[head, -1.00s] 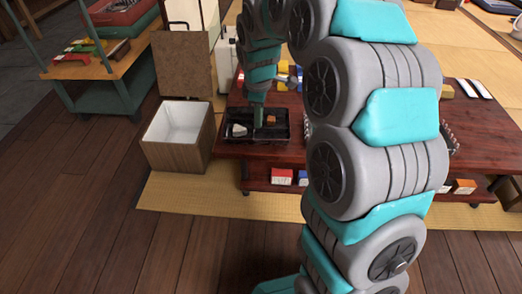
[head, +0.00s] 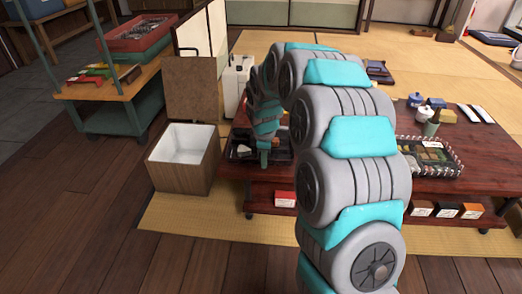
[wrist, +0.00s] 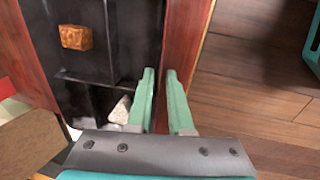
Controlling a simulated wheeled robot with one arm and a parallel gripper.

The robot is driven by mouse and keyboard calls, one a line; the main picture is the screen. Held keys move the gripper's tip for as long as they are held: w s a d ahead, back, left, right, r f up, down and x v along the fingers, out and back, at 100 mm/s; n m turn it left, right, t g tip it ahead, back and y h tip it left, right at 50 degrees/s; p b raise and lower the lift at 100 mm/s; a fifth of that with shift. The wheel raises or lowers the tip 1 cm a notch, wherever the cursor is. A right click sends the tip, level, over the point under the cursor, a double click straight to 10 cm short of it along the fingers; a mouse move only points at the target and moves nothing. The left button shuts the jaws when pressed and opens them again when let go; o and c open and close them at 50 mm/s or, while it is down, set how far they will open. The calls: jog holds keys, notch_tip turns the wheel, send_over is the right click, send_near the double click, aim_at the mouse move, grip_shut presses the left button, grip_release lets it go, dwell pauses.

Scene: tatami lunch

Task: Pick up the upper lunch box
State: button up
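A black, divided lunch box (wrist: 88,98) fills the left of the wrist view. It holds a brown cube (wrist: 76,37) and a white piece of food (wrist: 121,110). In the head view the lunch box (head: 284,154) sits at the left end of the dark red table, partly behind my arm. My gripper (wrist: 160,75) is at its edge, its two green fingers either side of the side wall with a narrow gap between them. I cannot tell whether they press on the wall. In the head view my gripper (head: 264,160) points down at the box's near side. Whether a second box lies underneath is hidden.
The red table (head: 345,183) also carries a coil-edged tray (head: 425,153) and small pots. Its lower shelf holds small boxes (head: 446,210). An open wooden box with white lining (head: 183,160) stands left of it. Wooden floor lies in front.

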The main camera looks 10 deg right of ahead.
jog(key=shift+f, duration=0.25)
jog(key=shift+r, duration=0.1)
grip_shut()
dwell(1.2)
